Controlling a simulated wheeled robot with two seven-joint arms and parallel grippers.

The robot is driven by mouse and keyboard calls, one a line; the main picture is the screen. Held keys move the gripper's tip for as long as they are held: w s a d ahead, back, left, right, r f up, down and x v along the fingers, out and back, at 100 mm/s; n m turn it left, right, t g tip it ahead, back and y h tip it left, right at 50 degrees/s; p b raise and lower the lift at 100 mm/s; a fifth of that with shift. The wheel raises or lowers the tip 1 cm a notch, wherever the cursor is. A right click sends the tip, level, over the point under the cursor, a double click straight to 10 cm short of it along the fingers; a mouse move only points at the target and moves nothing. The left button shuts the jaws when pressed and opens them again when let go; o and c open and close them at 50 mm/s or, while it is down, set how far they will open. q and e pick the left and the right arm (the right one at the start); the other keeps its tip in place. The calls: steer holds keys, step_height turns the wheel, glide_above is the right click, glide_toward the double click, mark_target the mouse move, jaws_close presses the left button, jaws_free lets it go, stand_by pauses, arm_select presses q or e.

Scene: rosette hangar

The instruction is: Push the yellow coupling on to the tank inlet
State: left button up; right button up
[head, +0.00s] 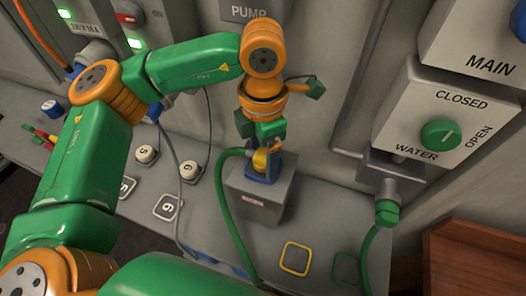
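The yellow coupling (261,160) is in the head view, with a green hose (229,200) running from its left side. It is directly above the blue inlet (262,173) on top of the grey tank (255,205), upright or nearly so. I cannot tell whether it is fully seated or only resting there. My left gripper (266,146) points down from above and appears shut on the coupling; its body hides the upper part of the coupling and much of the fingers. My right gripper is not in view.
The counter has an empty yellow-outlined square (295,258) and a green-outlined one (346,269). Numbered caps 5 (146,154) and 6 (190,172) stand to the left, with cables nearby. The water valve box (437,122) and a pipe are at the right.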

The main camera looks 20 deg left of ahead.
arm_select(q)
steer(key=shift+r, duration=0.1)
step_height(320, 180, up, 7)
steer(key=shift+b, duration=0.7)
